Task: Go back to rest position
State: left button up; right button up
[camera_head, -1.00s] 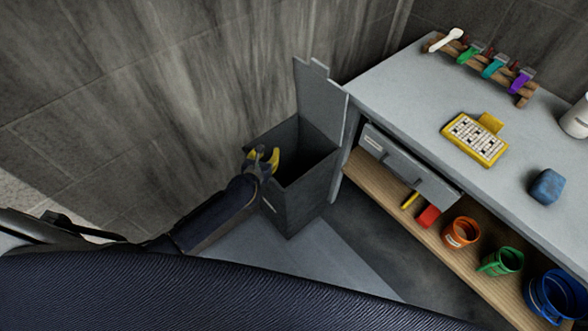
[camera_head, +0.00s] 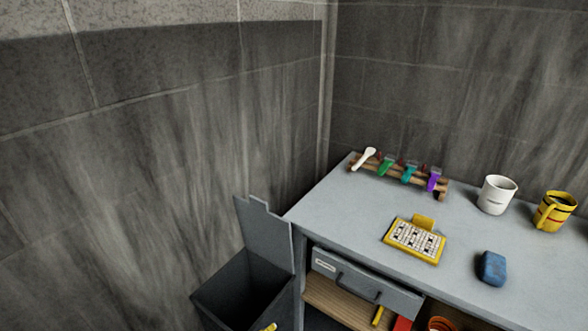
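A yellow fingertip of my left gripper (camera_head: 268,327) shows at the bottom edge of the head view, in front of the dark grey bin (camera_head: 211,298). The rest of that gripper and its arm are cut off below the frame, so its opening cannot be told. My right gripper is not in view. The bin stands left of the workbench (camera_head: 330,218) with its lid (camera_head: 264,235) raised.
On the bench are a rack (camera_head: 396,178) of coloured tools, a yellow-framed panel (camera_head: 415,239), a blue block (camera_head: 492,267), a white mug (camera_head: 496,194) and a yellow mug (camera_head: 554,211). A drawer (camera_head: 366,284) sits slightly out below the top.

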pick_arm(q)
jog(key=s+a+f+m+g+y, duration=0.15)
jog(key=s+a+m+y, duration=0.5)
jog(key=a, duration=0.65)
jog(key=s+a+f+m+g+y, duration=0.1)
jog(key=s+a+m+g+y, duration=0.25)
jog(key=s+a+y, duration=0.7)
jog(key=s+d+f+g+h, duration=0.1)
jog(key=d+f+h, duration=0.15)
jog(key=f, duration=1.45)
jog(key=d+f+g+h, duration=0.1)
jog(key=d+f+h, duration=0.15)
jog(key=f, duration=1.45)
jog(key=s+f+n+g+h, duration=0.1)
jog(key=s+f+n+g, duration=0.1)
jog(key=s+f, duration=1.6)
jog(key=s+g, duration=0.1)
jog(key=s, duration=0.2)
jog(key=shift+a+n+h, duration=0.3)
jog(key=shift+a, duration=0.05)
jog(key=shift+w+f, duration=0.1)
